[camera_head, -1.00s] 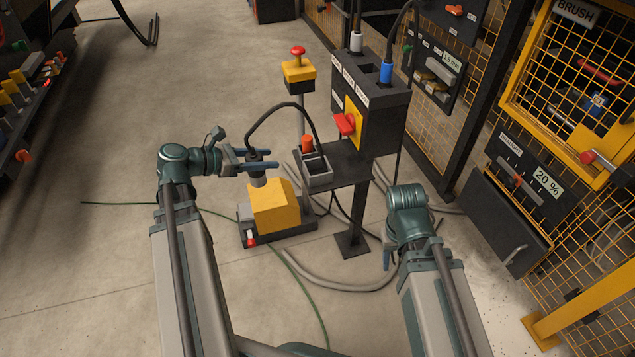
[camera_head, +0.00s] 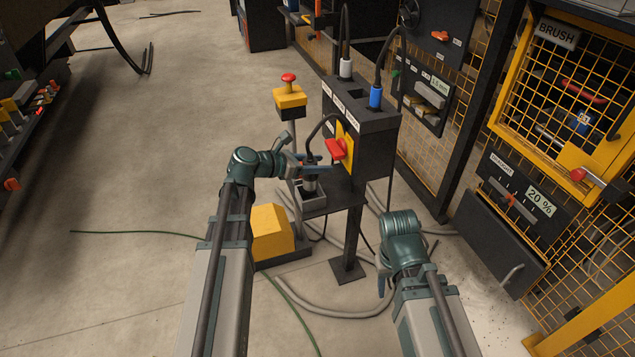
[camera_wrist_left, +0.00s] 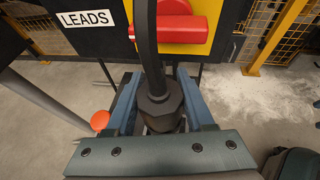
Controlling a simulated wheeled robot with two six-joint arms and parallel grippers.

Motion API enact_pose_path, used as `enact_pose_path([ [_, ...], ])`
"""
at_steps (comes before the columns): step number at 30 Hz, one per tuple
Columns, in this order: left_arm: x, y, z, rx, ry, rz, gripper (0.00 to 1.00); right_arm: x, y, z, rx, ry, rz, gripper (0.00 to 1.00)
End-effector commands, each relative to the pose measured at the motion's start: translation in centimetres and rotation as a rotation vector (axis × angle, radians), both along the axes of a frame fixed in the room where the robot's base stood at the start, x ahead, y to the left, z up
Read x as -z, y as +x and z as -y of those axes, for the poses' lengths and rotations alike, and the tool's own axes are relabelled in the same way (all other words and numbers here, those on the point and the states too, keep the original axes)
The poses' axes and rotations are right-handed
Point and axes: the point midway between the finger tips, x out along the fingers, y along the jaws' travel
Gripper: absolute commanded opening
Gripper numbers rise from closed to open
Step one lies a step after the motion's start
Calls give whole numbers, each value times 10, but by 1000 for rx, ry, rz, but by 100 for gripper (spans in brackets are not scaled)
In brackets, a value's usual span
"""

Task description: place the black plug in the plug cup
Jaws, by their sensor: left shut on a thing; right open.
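The black plug (camera_head: 309,164), with a cable from its top and a grey lower end, is upright in my left gripper (camera_head: 312,168). In the left wrist view, both fingers are shut around the black plug (camera_wrist_left: 160,105). The plug's lower end is at the grey plug cup (camera_head: 315,201) on the dark stand's shelf. I cannot tell whether it is inside the cup or just above it. The gripper hides part of the cup. My right gripper (camera_head: 384,278) hangs low, right of the stand, empty and apart from it; its fingers are mostly hidden.
The dark box (camera_head: 372,135) on the stand rises just behind the cup, with a red handle (camera_head: 335,149) close to my left gripper. White (camera_head: 345,68) and blue (camera_head: 376,96) plugs stand in its top. A yellow block (camera_head: 270,232) sits on the floor below.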

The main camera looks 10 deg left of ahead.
Motion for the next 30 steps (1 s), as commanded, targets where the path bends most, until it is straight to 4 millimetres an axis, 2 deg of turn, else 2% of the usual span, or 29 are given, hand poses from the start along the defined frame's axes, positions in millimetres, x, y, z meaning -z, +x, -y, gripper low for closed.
enact_pose_path([
  [1,16,-1,-1,-1,0,0,0,16,0,0,-1,-1,0,50],
  [4,24,-1,-1,-1,0,0,0,24,0,0,-2,-1,1,50],
  [14,28,-1,-1,-1,0,1,0,28,0,0,-4,0,0,50],
  [24,63,-1,-1,-1,0,1,0,63,0,-1,-10,5,0,50],
  [30,61,-1,-1,-1,0,1,0,61,0,-1,-11,5,1,50],
])
